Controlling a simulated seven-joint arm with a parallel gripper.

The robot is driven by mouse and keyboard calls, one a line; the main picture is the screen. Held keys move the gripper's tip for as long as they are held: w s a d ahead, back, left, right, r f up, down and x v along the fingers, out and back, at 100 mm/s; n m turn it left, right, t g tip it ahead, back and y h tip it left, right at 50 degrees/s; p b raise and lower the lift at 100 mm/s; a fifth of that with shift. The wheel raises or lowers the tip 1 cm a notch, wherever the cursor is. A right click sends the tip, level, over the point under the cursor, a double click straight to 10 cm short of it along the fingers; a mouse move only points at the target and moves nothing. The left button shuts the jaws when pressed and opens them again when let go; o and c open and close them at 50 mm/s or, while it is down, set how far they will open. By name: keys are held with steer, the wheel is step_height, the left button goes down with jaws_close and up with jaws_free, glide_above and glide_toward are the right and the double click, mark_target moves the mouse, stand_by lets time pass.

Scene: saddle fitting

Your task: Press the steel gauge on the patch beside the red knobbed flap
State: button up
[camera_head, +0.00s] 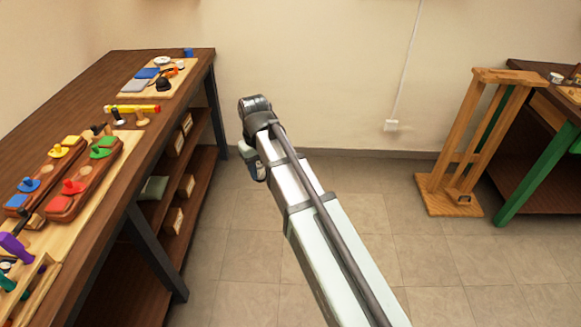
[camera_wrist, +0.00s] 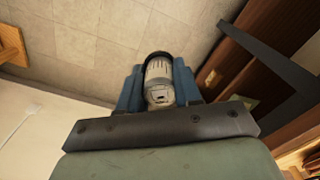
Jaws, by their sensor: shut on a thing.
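My gripper (camera_wrist: 158,84) is shut on the steel gauge (camera_wrist: 159,72), a pale grey cylinder with a dark rim, held between two blue fingers over the floor. In the head view my gripper (camera_head: 258,171) hangs off the table's right side, and the gauge cannot be made out there. The red knobbed flap (camera_head: 73,187) lies on a brown leather piece (camera_head: 104,165) on the left table. A small pale round patch (camera_head: 86,170) shows on that leather between the red flap and a green knobbed flap (camera_head: 101,152).
A second brown leather piece with yellow and blue knobbed flaps (camera_head: 30,185) lies to its left. A purple tool (camera_head: 14,246) and a wooden rack (camera_head: 32,290) are nearer. Shelves (camera_head: 170,195) sit under the table. A wooden stand (camera_head: 448,207) is at right, with open floor between.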

steer(key=s+a+r+n, duration=0.1)
steer(key=s+a+n, duration=0.15)
steer(key=a, duration=0.75)
steer(key=s+a+r+n, duration=0.15)
steer(key=s+a, duration=0.25)
steer(key=a, duration=0.6)
steer(key=n, duration=0.4)
glide_toward(58, 203)
steer(key=d+f, duration=0.1)
steer(key=s+d+f, duration=0.2)
steer(key=d, duration=0.1)
steer(key=shift+f, duration=0.1)
steer(key=shift+n, duration=0.9)
steer(key=a, duration=0.1)
steer(key=w+a+r, duration=0.1)
steer(key=a, duration=0.1)
steer(key=w+a, duration=0.1)
steer(key=shift+a+r, duration=0.25)
steer(key=shift+r, duration=0.05)
steer(key=shift+s+d+n, duration=0.1)
steer(key=shift+d+n, duration=0.2)
steer(key=shift+n, duration=0.3)
steer(key=shift+f, duration=0.15)
steer(key=shift+f, duration=1.3)
steer(key=shift+f, duration=0.9)
steer(key=o, duration=1)
steer(key=shift+c, duration=0.2)
